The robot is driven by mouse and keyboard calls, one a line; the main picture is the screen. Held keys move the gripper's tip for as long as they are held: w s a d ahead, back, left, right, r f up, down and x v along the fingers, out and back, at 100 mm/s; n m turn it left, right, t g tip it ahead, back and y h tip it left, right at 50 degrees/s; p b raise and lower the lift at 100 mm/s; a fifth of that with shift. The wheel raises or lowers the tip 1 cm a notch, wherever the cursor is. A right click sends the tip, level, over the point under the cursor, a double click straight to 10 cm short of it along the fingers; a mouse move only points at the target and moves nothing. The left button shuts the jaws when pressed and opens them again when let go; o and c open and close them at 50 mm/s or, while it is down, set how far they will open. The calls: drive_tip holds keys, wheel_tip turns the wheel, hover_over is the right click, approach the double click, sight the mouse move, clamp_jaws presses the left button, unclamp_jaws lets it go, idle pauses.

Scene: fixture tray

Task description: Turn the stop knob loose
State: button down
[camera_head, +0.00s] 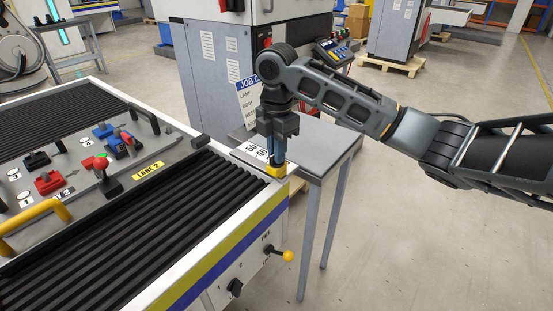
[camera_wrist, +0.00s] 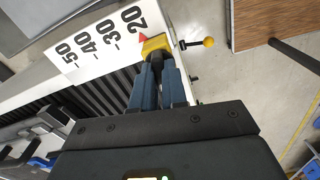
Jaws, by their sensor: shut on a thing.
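The stop is a yellow block (camera_head: 276,171) at the corner of the machine's rail, beside a white number scale (camera_head: 257,150). In the wrist view the yellow block (camera_wrist: 155,44) has a red pointer close to the 20 mark. The dark stop knob (camera_wrist: 157,56) stands against the block, between my fingertips. My gripper (camera_head: 277,160) points down over the stop, and in the wrist view its blue fingers (camera_wrist: 159,66) are shut on the knob. The fingers hide most of the knob, so its turn angle cannot be told.
A lever with a yellow ball (camera_head: 288,256) sticks out of the machine's side below the stop. A black ribbed conveyor bed (camera_head: 170,215) lies to the left, with a fixture tray (camera_head: 70,172) holding red and blue clamps. A grey side table (camera_head: 325,140) stands behind my gripper.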

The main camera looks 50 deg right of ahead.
drive_tip(key=shift+n, duration=0.7)
drive_tip(key=c, duration=1.2)
unclamp_jaws()
drive_tip(key=shift+n, duration=0.3)
drive_tip(key=shift+r, duration=0.1)
drive_tip(key=shift+r+p, duration=1.9)
drive_tip(key=shift+r, duration=0.55)
